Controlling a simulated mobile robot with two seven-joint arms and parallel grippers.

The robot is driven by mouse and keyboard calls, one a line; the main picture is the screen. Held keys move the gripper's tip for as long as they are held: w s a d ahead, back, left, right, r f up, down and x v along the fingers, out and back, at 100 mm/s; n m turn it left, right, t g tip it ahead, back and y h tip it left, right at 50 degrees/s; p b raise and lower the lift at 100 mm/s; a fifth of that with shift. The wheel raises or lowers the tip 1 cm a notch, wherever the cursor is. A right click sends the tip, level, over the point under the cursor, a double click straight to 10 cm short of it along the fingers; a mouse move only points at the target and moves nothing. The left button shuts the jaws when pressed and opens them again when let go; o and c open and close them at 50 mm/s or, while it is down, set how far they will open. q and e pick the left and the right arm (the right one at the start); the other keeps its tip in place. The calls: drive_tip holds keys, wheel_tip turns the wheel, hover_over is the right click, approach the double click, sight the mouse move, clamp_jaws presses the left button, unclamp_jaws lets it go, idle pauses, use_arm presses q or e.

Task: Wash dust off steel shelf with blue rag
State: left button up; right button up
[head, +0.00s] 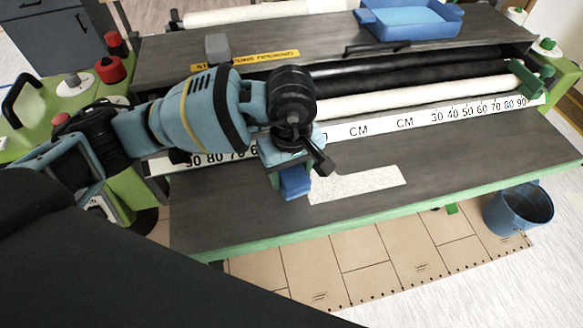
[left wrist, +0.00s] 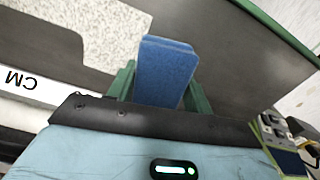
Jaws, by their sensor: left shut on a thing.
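My left gripper (head: 292,172) is over the dark grey steel shelf (head: 230,215) at the front of the machine. It is shut on the blue rag (head: 294,184), a thick block-like piece whose lower end hangs toward the shelf. In the left wrist view the rag (left wrist: 166,72) sits between the two green fingers. A pale speckled dust patch (head: 365,182) lies on the shelf just right of the rag; it also shows in the left wrist view (left wrist: 110,32). I cannot tell whether the rag touches the shelf. My right gripper is not in view.
A white CM ruler strip (head: 380,127) and rollers (head: 400,100) run behind the shelf. A blue tray (head: 410,20) sits on the upper deck. A blue bucket (head: 518,210) stands on the floor at right. The shelf's right side is clear.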

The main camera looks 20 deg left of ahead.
use_arm(q)
drive_tip(key=s+a+r+m, duration=0.1)
drive_tip(key=a+r+m, duration=0.6)
drive_tip(key=a+m, duration=0.1)
drive_tip(key=shift+r+m, duration=0.4)
